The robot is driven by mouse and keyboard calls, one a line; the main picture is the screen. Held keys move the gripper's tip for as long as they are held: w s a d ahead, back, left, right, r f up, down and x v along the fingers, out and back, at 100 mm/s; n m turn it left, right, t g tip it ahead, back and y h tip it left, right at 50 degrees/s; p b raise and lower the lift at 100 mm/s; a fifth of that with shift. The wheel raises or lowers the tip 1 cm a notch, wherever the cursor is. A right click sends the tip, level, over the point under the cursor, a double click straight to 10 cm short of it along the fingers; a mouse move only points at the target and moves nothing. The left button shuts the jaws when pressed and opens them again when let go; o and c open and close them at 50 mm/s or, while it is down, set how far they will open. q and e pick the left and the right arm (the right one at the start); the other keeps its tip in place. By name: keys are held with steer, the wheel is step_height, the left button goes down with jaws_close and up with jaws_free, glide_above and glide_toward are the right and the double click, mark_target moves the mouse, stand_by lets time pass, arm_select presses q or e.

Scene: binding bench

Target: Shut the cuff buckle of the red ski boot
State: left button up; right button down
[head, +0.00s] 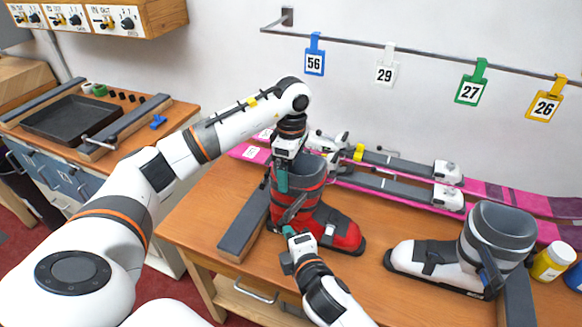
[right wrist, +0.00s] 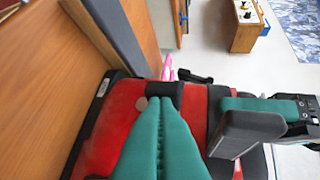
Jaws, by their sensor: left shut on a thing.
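The red ski boot (head: 338,228) stands on the bench with its toe to the right. Its grey cuff buckle lever (head: 293,208) sticks out from the cuff's near side, close above my right gripper; whether it lies flat is unclear. My left gripper (head: 283,182) is shut on the boot's cuff at the top, one teal finger showing in front of it. My right gripper (head: 288,232) is beside the boot's near side. In the right wrist view, its teal fingers (right wrist: 160,102) lie together with nothing visible between them, their tips by a black part over the red shell (right wrist: 110,112).
A dark padded rest (head: 247,222) lies left of the boot. A grey and white boot (head: 430,258) stands to the right, near a yellow-labelled jar (head: 552,262). Pink skis (head: 400,192) lie behind. Number tags hang on a rail (head: 400,50). Bare bench shows between the boots.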

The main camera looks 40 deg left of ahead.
steer(key=shift+x, duration=0.9)
stand_by(1.4)
